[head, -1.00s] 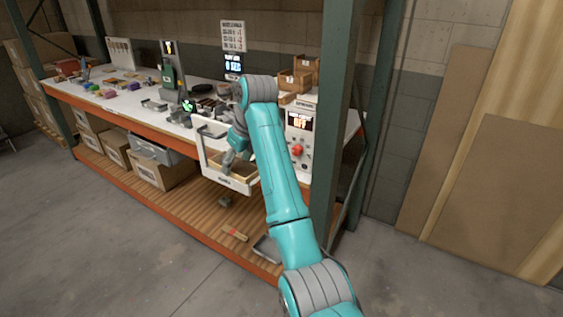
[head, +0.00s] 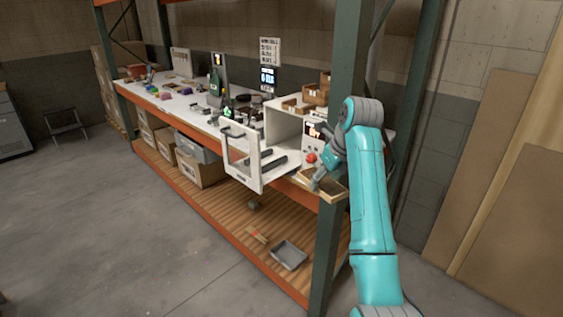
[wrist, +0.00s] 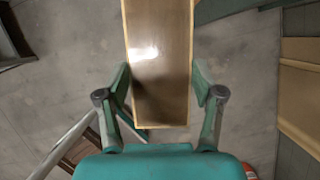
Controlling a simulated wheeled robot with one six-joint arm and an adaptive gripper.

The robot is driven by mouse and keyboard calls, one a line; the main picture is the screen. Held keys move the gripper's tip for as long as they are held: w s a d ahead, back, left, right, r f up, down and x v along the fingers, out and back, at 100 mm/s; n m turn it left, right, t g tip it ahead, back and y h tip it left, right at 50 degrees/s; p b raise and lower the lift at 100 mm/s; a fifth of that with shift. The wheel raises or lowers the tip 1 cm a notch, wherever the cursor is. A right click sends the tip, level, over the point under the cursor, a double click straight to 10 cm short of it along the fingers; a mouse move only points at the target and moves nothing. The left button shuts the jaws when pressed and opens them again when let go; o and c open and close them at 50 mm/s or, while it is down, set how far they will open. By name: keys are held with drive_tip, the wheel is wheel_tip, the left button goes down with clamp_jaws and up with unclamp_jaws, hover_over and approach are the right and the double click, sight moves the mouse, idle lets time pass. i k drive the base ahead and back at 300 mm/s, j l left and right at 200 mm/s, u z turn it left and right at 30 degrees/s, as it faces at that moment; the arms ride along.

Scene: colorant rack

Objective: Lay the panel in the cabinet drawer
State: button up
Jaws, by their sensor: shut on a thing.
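My gripper (wrist: 160,100) is shut on a shallow wood-framed panel (wrist: 160,60) with a brown face and pale rim, gripped by its two long sides. In the head view the panel (head: 333,193) hangs in the air in front of the bench's right end, below the control box. The white cabinet (head: 286,121) stands on the bench with its windowed door (head: 241,157) swung open toward the front. Dark bars show low in the cabinet opening. I cannot make out a drawer clearly. The panel is apart from the cabinet and to the right of the open door.
A control box with a red knob (head: 311,158) stands right of the cabinet. A green rack post (head: 345,130) rises close by my arm. The lower shelf holds a grey tray (head: 289,255) and cardboard boxes (head: 200,170). The floor in front is open.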

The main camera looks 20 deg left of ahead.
sight(266, 157)
drive_tip(key=i+u, duration=0.25)
drive_tip(key=i, duration=0.35)
drive_tip(key=i+l+u, duration=0.2)
drive_tip(key=i, duration=0.4)
drive_tip(key=j, duration=0.1)
